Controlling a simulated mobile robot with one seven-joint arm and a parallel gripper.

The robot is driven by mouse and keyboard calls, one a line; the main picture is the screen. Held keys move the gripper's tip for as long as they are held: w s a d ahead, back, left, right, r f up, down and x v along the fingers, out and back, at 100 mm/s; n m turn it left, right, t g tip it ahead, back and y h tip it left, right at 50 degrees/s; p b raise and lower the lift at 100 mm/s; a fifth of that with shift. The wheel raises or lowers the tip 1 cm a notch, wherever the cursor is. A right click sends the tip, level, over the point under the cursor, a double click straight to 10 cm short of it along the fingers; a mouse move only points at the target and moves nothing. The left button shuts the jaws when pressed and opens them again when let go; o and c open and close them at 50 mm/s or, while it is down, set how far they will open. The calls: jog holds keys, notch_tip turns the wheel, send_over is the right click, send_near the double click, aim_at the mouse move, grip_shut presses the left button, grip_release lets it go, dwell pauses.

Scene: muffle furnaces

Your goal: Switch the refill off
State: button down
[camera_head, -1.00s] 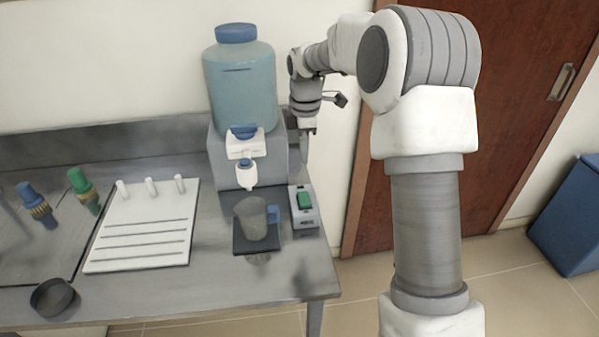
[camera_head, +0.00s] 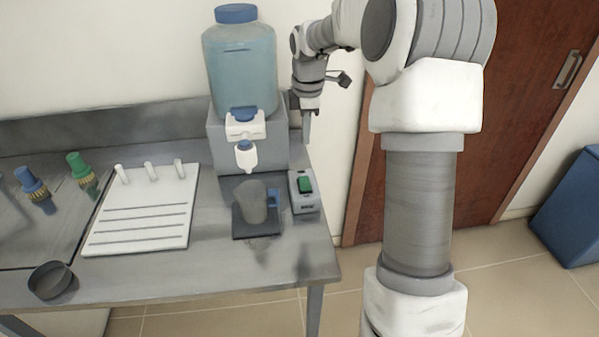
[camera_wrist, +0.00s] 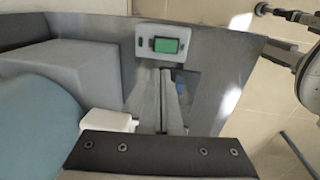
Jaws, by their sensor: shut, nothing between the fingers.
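The grey switch box (camera_head: 304,192) with a green rocker (camera_head: 305,185) sits on the bench to the right of the beaker. It also shows at the top of the wrist view, with the green rocker (camera_wrist: 166,45) facing up. My gripper (camera_head: 306,140) is shut and empty, pointing down above the bench's right back part, beside the dispenser and behind the switch box. Its fingers (camera_wrist: 168,98) show in the wrist view below the box, apart from it. The blue water tank (camera_head: 241,70) stands on a grey stand with a white tap (camera_head: 246,155).
A grey beaker (camera_head: 252,201) with a blue handle stands on a dark pad below the tap. The bench front is clear.

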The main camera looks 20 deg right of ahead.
aim_at(303, 179)
jog(key=f, duration=0.4)
jog(key=w+f, duration=0.1)
jog(key=f, duration=0.4)
jog(key=w+f+b, duration=0.1)
jog(key=f, duration=0.4)
jog(key=shift+d, duration=0.2)
